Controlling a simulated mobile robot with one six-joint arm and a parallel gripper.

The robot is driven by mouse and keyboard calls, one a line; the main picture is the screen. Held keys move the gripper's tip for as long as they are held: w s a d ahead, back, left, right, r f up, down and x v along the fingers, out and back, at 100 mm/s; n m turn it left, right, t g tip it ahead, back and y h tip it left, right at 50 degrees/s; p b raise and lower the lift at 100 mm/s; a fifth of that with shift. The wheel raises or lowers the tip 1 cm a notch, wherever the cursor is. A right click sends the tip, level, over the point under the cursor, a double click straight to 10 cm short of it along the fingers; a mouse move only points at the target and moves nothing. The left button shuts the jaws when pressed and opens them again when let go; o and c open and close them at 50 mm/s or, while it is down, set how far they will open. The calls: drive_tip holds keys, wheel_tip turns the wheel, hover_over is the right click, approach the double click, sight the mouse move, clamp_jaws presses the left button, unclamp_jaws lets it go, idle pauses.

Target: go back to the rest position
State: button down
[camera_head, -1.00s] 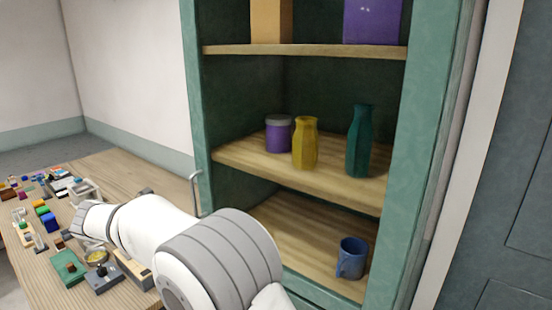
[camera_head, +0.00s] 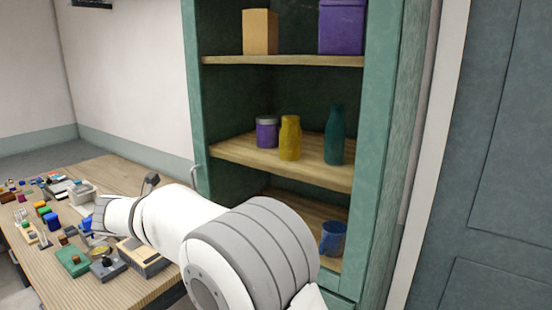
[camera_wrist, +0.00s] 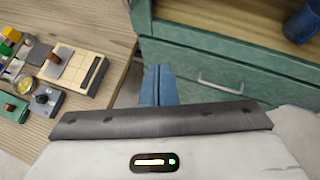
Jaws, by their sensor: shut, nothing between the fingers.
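My gripper (camera_wrist: 158,84) shows in the wrist view as two blue-grey fingers pressed together, with nothing between them. It is in front of the green cabinet's drawer, over the gap beside the wooden table. In the head view my white and grey arm reaches left across the table edge, and the fingers cannot be made out there.
The wooden table (camera_head: 120,178) holds several small blocks and devices, including a green block (camera_head: 72,261). The green cabinet (camera_head: 376,150) stands right of it, with a purple jar (camera_head: 266,133), yellow vase (camera_head: 290,138), teal bottle (camera_head: 335,135) and blue mug (camera_head: 333,238) on shelves.

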drive_tip(key=w+d+r+n+t+y, duration=0.3)
drive_tip(key=w+d+r+n+t, duration=0.15)
drive_tip(key=d+r+n, duration=0.45)
drive_tip(key=s+d+r+n+g+y, duration=0.2)
drive_tip(key=s+d+r+n+y, duration=0.25)
drive_tip(key=d+n, duration=0.5)
drive_tip(key=s+d+f+n+g+h, duration=0.1)
drive_tip(key=s+d+f+n+g, duration=0.2)
drive_tip(key=s+d+f+n, duration=0.3)
drive_tip(key=s+d+f+n+g+h, duration=0.2)
drive_tip(key=s+d+f+n, duration=0.4)
drive_tip(key=s, duration=0.7)
drive_tip(key=s+d+f+n+g+h, duration=0.1)
drive_tip(key=s+d+f+n+g, duration=0.3)
drive_tip(key=s+d+f+n, duration=0.2)
drive_tip(key=s+d+n, duration=0.2)
drive_tip(key=s+d, duration=0.2)
drive_tip(key=shift+s+f+g, duration=0.15)
drive_tip(key=shift+f+g, duration=0.1)
drive_tip(key=shift+g, duration=0.1)
drive_tip(key=shift+h, duration=0.25)
